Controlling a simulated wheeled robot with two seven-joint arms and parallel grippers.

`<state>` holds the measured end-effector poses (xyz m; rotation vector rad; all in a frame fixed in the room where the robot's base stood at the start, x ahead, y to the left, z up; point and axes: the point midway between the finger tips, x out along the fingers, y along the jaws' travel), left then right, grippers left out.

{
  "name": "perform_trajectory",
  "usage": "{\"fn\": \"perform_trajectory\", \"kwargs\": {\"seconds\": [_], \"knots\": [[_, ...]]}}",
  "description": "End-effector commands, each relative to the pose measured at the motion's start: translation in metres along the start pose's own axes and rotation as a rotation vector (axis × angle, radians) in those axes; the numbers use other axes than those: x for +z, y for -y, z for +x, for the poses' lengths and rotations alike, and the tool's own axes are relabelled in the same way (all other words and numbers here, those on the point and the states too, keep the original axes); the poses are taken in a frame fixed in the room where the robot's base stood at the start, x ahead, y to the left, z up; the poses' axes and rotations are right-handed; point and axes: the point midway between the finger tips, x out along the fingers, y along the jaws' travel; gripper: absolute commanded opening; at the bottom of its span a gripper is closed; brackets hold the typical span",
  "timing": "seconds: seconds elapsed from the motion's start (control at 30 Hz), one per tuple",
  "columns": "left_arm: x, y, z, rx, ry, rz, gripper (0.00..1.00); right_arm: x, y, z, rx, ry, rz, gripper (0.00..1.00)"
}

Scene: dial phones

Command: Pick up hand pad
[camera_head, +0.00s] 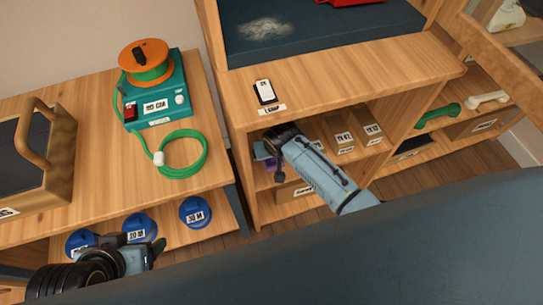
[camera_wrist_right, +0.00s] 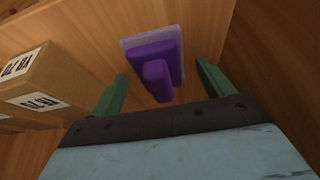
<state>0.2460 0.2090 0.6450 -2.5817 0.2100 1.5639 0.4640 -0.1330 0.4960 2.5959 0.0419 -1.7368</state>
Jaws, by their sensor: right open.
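A purple pad with a raised block (camera_wrist_right: 155,62), which looks like the hand pad, lies on a wooden shelf surface in the right wrist view. A small purple part (camera_head: 270,163) shows below the counter in the head view, mostly hidden by my right gripper. My right gripper (camera_wrist_right: 162,72) is open, its green fingers on either side of the pad with gaps, not closed on it. In the head view my right gripper (camera_head: 262,152) reaches into the shelf under the counter. My left gripper (camera_head: 158,252) is at the lower left near blue discs; its jaws are unclear.
Labelled cardboard boxes (camera_wrist_right: 40,85) stand left of the pad. A wooden wall (camera_wrist_right: 275,70) is close on the right. The counter (camera_head: 345,78) overhangs the shelf. Blue discs (camera_head: 195,211) lie on the lower left shelf. A green handset (camera_head: 437,116) lies at the right.

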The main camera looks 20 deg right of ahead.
Motion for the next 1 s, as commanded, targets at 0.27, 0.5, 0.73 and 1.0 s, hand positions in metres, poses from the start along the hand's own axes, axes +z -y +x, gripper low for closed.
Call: {"fn": "perform_trajectory", "kwargs": {"seconds": [0.27,0.5,0.73,1.0], "knots": [[-0.0022,-0.0007,-0.0013,0.002,-0.011,0.000,0.75,-0.0007,0.0004,0.0005,-0.001,-0.001,0.000,0.79],[-0.0021,-0.0006,-0.0011,0.001,-0.010,0.000,0.75,-0.0005,0.0003,0.0005,-0.001,-0.001,0.000,0.47],[-0.0019,-0.0005,-0.0010,0.001,-0.009,0.000,0.75,-0.0006,0.0003,0.0005,-0.001,-0.001,0.000,0.31],[0.0027,0.0009,-0.0005,-0.002,0.017,-0.001,0.75,-0.0018,0.0003,-0.0026,-0.001,-0.001,0.000,0.31]]}}
